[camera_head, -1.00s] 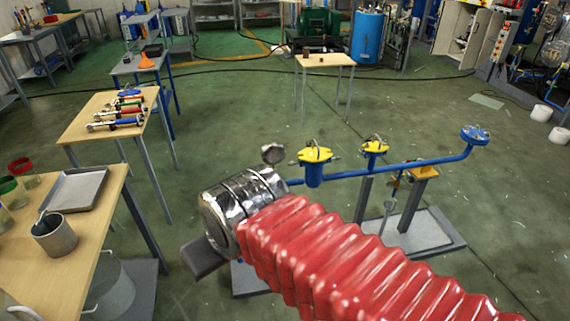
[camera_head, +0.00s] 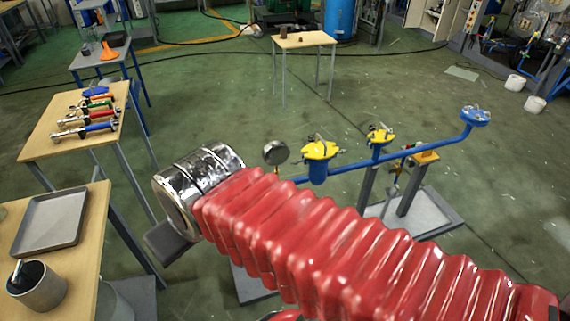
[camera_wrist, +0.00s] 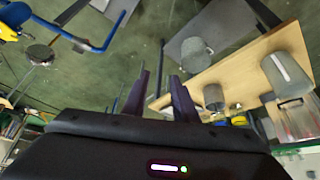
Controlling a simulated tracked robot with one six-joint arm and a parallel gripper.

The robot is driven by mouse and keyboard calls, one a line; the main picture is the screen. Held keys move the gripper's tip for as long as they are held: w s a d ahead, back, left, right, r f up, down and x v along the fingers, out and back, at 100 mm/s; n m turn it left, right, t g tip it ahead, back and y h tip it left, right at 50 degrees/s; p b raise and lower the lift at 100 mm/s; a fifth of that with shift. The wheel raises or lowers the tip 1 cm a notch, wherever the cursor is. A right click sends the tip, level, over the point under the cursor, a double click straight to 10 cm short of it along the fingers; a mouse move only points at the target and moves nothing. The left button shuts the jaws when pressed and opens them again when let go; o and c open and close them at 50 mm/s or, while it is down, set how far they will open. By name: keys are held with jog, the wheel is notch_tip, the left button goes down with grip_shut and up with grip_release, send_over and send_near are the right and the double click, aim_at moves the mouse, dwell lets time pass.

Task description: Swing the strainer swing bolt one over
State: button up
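A blue pipe rig (camera_head: 420,158) carries a near blue strainer pot with a yellow lid (camera_head: 319,150) and a second yellow-topped fitting (camera_head: 380,135) behind it. Small metal bolts show around the near lid, but I cannot tell one swing bolt from another or how each is turned. In the wrist view, part of a yellow and blue body (camera_wrist: 10,28) shows at the upper left edge. My gripper (camera_wrist: 160,84) has its two dark fingers apart with nothing between them. It is left of the strainer in the head view and clear of it.
A round gauge (camera_head: 275,152) stands just left of the strainer. At left, one table bears a tray (camera_head: 52,222) and a grey pot (camera_head: 38,288); another bears several tools (camera_head: 88,118). A small table (camera_head: 303,40) stands at the back.

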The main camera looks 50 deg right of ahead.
jog(key=shift+w, duration=0.25)
